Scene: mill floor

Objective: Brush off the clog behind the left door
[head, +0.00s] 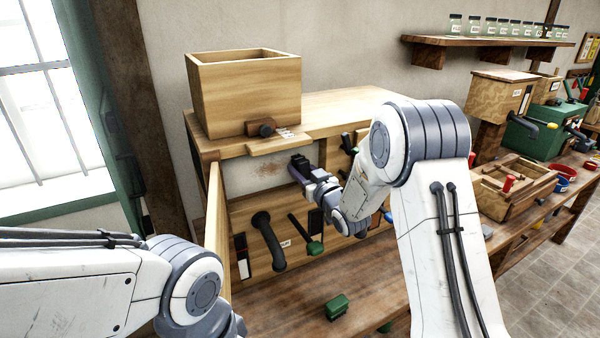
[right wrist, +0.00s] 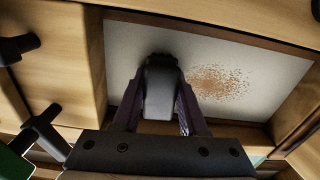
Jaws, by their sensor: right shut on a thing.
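The left door (head: 215,210) of the wooden cabinet stands open, seen nearly edge-on. Behind it is a pale panel (head: 240,182) with a brown, speckled clog (head: 268,169). The clog also shows in the right wrist view (right wrist: 218,84), right of my fingers. My right gripper (head: 308,177) is in front of the opening, shut on a dark, blocky brush (right wrist: 160,88). The brush is beside the clog in that view; its bristles are hidden, and I cannot tell whether it touches the panel. My left arm shows at lower left, but its gripper is out of view.
A wooden hopper box (head: 245,95) stands on the cabinet. Below the opening are a black curved pipe (head: 270,240) and a green-ended lever (head: 306,236). A small green block (head: 337,306) lies on the bench. A tool tray (head: 512,188) is farther right.

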